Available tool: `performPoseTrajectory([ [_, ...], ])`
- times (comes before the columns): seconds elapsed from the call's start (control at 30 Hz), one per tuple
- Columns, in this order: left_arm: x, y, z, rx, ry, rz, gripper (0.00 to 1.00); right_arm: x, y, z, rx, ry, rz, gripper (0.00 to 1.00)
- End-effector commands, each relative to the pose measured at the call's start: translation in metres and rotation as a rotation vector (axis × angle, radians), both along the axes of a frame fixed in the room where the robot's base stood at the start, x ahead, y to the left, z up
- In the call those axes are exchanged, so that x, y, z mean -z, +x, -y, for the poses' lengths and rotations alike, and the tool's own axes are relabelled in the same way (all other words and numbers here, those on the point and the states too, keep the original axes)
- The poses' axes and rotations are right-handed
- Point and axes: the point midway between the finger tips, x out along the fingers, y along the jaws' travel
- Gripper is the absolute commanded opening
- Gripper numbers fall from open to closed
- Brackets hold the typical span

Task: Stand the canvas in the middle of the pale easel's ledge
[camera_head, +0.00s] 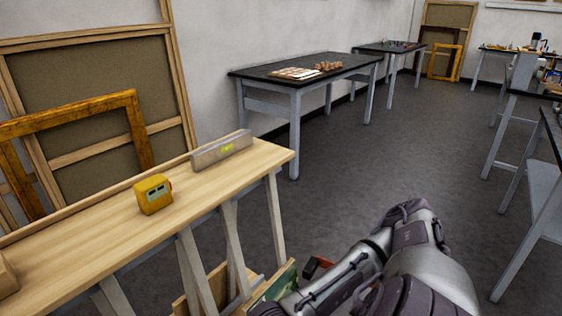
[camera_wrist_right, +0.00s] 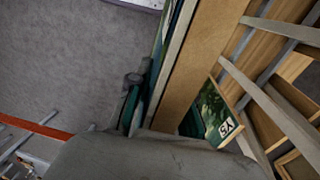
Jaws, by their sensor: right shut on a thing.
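The canvas is seen almost edge-on in the right wrist view, with a pale edge (camera_wrist_right: 173,70), dark green paint on one side and a brown wooden bar on the other. In the head view a green painted piece (camera_head: 275,284), probably this canvas, shows at the bottom beside my right arm, below the bench top. I cannot make out the pale easel or its ledge. My left gripper is not in view.
A pale wooden bench (camera_head: 100,222) on trestle legs holds a yellow tape measure (camera_head: 153,194) and a grey spirit level (camera_head: 221,150). A green picture marked "Y5" (camera_wrist_right: 213,112) is close by. Wooden frames (camera_head: 95,100) lean on the wall. Floor (camera_head: 380,160) is clear beyond.

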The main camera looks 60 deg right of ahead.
Motion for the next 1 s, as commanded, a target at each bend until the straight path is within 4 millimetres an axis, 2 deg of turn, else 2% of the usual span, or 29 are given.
performPoseTrajectory([
  [0.03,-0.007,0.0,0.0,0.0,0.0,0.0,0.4,-0.004,-0.006,0.0,-0.001,-0.001,-0.004,0.0],
  [0.2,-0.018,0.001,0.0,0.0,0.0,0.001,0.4,-0.004,-0.019,-0.001,-0.003,0.002,-0.005,0.0],
  [0.53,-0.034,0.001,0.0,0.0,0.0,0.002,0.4,-0.003,-0.042,-0.003,-0.002,0.001,-0.003,0.0],
  [1.0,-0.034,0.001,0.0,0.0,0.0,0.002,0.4,-0.001,-0.045,-0.003,-0.002,0.001,0.0,0.0],
])
